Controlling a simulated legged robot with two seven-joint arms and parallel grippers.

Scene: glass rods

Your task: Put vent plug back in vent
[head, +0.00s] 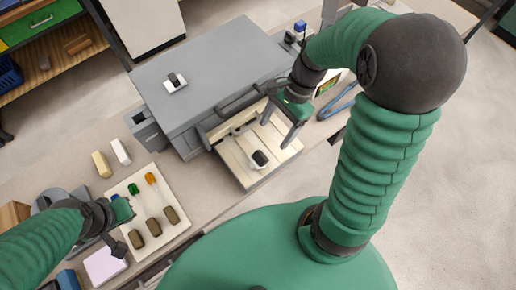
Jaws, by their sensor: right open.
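A small pale piece with a dark knob (175,82) sits on top of the grey kiln-like box (210,65). A similar pale piece with a black knob (260,158) is on the cream tray-like part (237,165) at the box's front. I cannot tell which one is the vent plug, and no empty vent hole shows clearly. My left gripper (123,228) is open at the lower left, beside the board of tools.
A pale board (180,228) holds several brown-handled tools, with green and orange tips on two. Two small blocks (102,164) lie behind it. A blue-handled tool (338,108) lies right of the box.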

